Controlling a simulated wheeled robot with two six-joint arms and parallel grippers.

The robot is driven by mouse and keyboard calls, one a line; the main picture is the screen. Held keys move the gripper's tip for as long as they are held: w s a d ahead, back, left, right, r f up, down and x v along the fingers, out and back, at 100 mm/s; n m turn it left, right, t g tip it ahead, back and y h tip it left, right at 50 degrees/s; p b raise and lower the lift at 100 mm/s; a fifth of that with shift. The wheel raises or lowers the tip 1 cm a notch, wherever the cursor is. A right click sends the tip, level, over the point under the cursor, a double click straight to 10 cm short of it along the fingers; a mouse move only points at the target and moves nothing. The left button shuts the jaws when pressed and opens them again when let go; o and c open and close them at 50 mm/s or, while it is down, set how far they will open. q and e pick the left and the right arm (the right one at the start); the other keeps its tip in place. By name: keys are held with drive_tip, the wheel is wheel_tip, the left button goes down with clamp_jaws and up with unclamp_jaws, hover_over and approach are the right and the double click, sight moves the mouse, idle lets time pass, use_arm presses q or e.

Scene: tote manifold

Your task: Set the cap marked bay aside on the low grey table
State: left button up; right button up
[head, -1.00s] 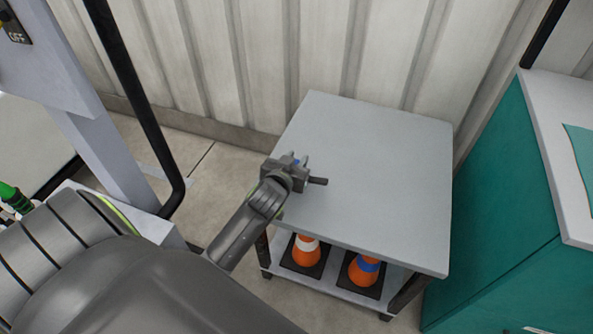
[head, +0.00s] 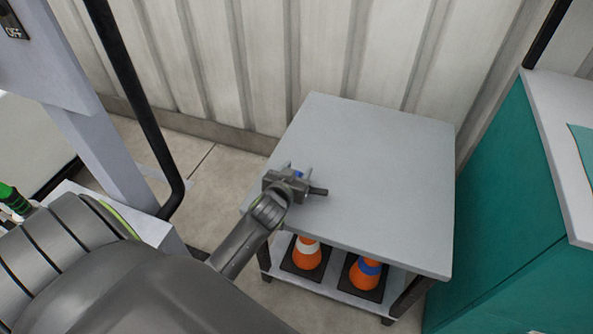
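The low grey table (head: 385,170) stands in the middle of the view, its top bare apart from my arm over it. My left gripper (head: 298,173) is over the table's left front part, fingers pointing away from me. A small blue piece (head: 298,174) shows between its fingers and looks like the cap, held there. Most of it is hidden by the gripper, and no marking can be read. I cannot tell whether it touches the tabletop. My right gripper is not in view.
Two orange cones, one with a white band (head: 307,254) and one with a blue band (head: 366,273), stand on the table's lower shelf. A teal cabinet (head: 500,210) is close on the right. A ribbed wall (head: 300,50) is behind. A black post (head: 140,95) rises at left.

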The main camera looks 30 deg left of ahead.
use_arm(q)
drive_tip(key=shift+r, duration=0.1)
drive_tip(key=shift+r, duration=0.1)
drive_tip(key=p+v, duration=0.2)
drive_tip(key=v, duration=1)
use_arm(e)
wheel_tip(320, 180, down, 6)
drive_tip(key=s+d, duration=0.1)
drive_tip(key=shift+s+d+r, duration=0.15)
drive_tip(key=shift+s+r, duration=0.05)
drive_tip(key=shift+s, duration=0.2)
